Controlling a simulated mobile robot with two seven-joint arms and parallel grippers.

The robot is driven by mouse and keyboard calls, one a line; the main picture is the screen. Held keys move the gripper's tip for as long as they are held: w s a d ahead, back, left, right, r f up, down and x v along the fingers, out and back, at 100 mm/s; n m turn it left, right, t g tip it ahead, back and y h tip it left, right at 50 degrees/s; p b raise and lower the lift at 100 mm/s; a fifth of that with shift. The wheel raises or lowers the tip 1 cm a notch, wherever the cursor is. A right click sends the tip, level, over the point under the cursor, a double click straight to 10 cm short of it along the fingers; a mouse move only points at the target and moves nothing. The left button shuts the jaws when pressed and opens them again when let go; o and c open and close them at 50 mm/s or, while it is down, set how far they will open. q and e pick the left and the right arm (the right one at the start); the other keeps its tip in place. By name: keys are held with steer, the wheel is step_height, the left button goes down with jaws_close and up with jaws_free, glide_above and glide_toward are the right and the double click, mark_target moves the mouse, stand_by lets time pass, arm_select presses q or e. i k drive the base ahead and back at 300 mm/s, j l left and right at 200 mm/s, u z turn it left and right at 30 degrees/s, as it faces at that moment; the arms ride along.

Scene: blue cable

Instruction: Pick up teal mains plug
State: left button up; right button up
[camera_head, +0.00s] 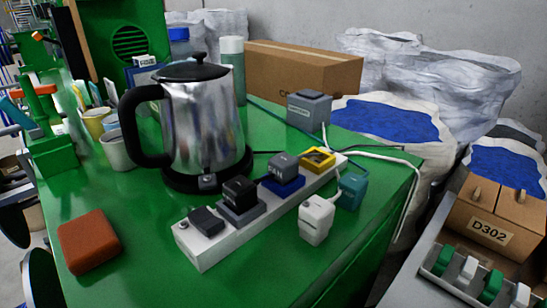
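The teal mains plug (351,191) sits on the green tabletop, just right of the white power strip (208,252) and close to the table's right edge. A white plug (316,219) sits in front of it and to its left, apart from it. The power strip runs diagonally and carries several dark plugs, a blue piece (283,186) and a yellow-framed socket (318,158) at its far end. A cable near the teal plug is partly hidden. Neither of my grippers is in view.
A steel kettle (203,125) stands behind the strip on the green table (140,262). A grey adapter (309,108) with a white cable is at the back right. A red-brown block (89,241) lies front left. A cardboard box (300,71) stands behind.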

mark_target(354, 186)
steer(key=i+l+u, duration=0.3)
steer(key=l+u, duration=0.25)
steer(key=i+l+u, duration=0.15)
steer(key=l+u, duration=0.15)
steer(key=l, duration=0.15)
